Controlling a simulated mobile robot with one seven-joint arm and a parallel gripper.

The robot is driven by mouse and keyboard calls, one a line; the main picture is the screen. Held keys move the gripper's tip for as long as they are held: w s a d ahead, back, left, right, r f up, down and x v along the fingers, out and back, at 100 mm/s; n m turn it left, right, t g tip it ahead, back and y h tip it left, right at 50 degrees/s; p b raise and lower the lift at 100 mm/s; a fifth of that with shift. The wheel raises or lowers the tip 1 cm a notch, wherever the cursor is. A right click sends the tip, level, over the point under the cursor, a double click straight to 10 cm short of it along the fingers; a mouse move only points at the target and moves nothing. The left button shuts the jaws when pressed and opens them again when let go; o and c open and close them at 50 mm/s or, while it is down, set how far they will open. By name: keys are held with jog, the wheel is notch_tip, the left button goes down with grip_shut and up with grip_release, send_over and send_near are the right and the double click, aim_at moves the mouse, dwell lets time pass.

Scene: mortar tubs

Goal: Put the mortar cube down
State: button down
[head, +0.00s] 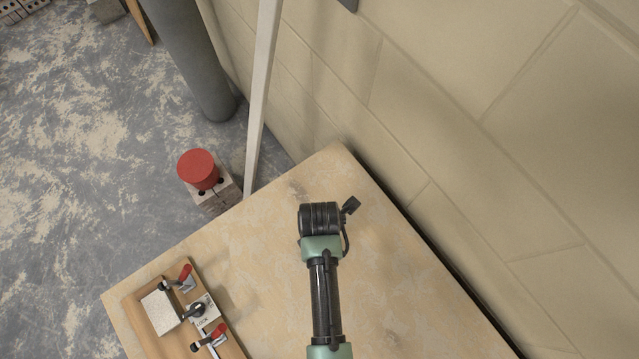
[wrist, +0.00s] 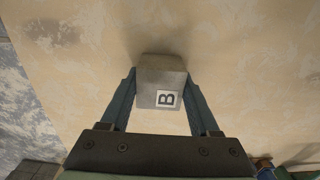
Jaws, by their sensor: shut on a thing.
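The mortar cube (wrist: 160,72) is a grey block with a white label marked "B" on one face. It shows in the wrist view, between the two fingers of my gripper (wrist: 162,92), which is shut on it. The cube is over the pale, stained tabletop (head: 270,250); I cannot tell whether it touches the surface. In the head view my arm reaches over the table, and the gripper and cube are hidden beneath the black wrist end.
A wooden board (head: 142,317) with red-handled clamps and a light grey block (head: 160,311) lies at the table's lower left. A red-topped block (head: 199,170) stands beyond the table's far edge. A block wall (head: 440,120) runs along the right. Tabletop around my arm is clear.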

jog(key=shift+f, duration=0.1)
jog(key=shift+c, duration=0.6)
grip_release()
